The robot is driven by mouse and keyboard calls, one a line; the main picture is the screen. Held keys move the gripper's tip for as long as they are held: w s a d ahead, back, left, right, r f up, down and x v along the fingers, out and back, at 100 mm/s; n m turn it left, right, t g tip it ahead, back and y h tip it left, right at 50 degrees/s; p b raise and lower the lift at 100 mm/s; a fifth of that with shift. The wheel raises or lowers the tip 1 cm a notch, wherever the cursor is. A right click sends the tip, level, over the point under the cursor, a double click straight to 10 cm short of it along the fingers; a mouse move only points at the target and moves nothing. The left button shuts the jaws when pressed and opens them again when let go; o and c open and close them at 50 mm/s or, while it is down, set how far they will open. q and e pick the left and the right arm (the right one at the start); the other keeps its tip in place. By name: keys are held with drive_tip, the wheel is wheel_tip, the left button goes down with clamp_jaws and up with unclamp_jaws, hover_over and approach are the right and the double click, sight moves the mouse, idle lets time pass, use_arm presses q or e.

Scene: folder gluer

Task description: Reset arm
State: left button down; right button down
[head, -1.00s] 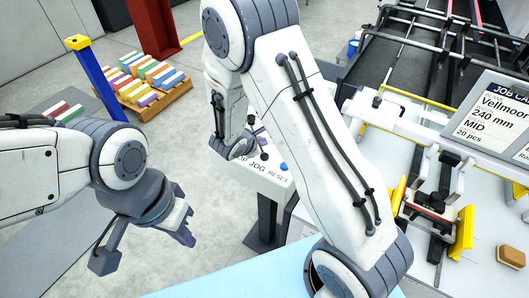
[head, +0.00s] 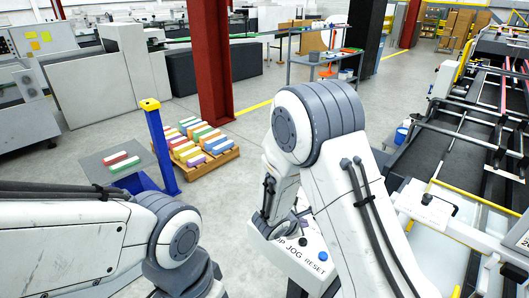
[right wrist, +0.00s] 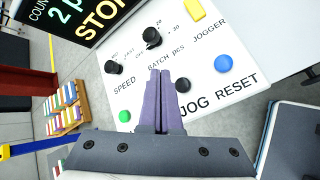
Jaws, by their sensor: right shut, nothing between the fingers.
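My right gripper (right wrist: 160,75) is shut and empty, its purple fingers together over the white control panel (right wrist: 140,60). The fingertips lie just left of the black JOG button (right wrist: 183,85) in the right wrist view; whether they touch the panel I cannot tell. The blue button (right wrist: 227,64) by the word RESET is farther right, clear of the fingers. In the head view the panel (head: 290,262) stands beside my right wrist, with the blue button (head: 323,256) in sight. My right fingers are hidden there. My left arm shows at lower left, its gripper out of frame.
The panel also carries black knobs (right wrist: 153,38), a green button (right wrist: 125,115) and a yellow part (right wrist: 195,10). A pallet of coloured stacks (head: 205,150), a blue post (head: 160,150) and a red column (head: 205,60) stand left. The conveyor machine (head: 470,130) fills the right.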

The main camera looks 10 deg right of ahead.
drive_tip(key=s+a+r+m+g+y+b, duration=0.2)
drive_tip(key=s+a, duration=0.3)
drive_tip(key=s, duration=0.4)
drive_tip(key=s+a+r+m+g+y+b, duration=0.2)
drive_tip(key=s+a+m+y, duration=0.1)
drive_tip(key=s, duration=0.7)
drive_tip(key=s+a+r+m+g+y+b, duration=0.2)
drive_tip(key=s+a+m, duration=0.3)
drive_tip(key=s, duration=0.4)
drive_tip(key=shift+s+a+r+y+b, duration=0.3)
drive_tip(key=shift+a+b, duration=0.25)
drive_tip(key=shift+a, duration=0.25)
